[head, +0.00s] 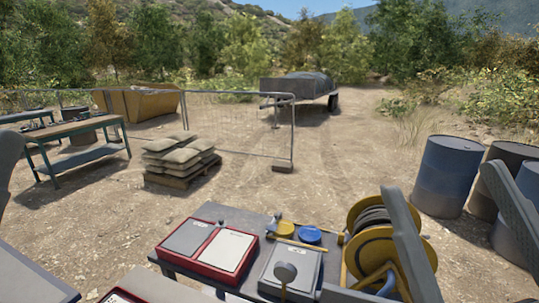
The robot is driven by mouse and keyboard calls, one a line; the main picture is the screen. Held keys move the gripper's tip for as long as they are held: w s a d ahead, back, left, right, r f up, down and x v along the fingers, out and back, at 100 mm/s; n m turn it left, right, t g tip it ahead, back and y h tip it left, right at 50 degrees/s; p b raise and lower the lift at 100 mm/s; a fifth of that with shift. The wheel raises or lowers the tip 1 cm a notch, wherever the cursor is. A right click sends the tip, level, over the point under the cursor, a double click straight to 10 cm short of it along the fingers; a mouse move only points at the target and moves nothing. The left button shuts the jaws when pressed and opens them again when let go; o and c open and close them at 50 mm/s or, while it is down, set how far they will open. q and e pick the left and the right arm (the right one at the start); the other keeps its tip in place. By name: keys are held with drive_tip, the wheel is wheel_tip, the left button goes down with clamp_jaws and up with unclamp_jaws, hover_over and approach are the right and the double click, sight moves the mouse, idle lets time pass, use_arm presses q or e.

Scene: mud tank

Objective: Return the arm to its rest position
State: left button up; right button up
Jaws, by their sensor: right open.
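My right arm comes in at the lower right as grey links, one of them slanting across the front of the yellow hose reel. My right gripper (348,293) shows only in part at the bottom edge, low over the near table, and is open. I see nothing held in it. My left gripper is out of view; only a grey part of my left arm shows at the left edge.
The near table (255,217) bears red-framed panels (208,248), a grey box (290,268), yellow and blue lids (308,235) and the hose reel (355,218). Blue drums (447,177) stand at right. Sandbags (180,155), a workbench (78,128) and fence lie beyond, across open dirt.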

wheel_tip(320, 180, up, 32)
drive_tip(key=s+d+m+t+h+p, duration=0.1)
drive_tip(key=m+h+p, duration=0.2)
drive_tip(key=p, duration=2.4)
drive_tip(key=shift+s+d+f+m+h, duration=0.15)
drive_tip(key=shift+s+d+m+h, duration=0.15)
drive_tip(key=shift+m, duration=0.9)
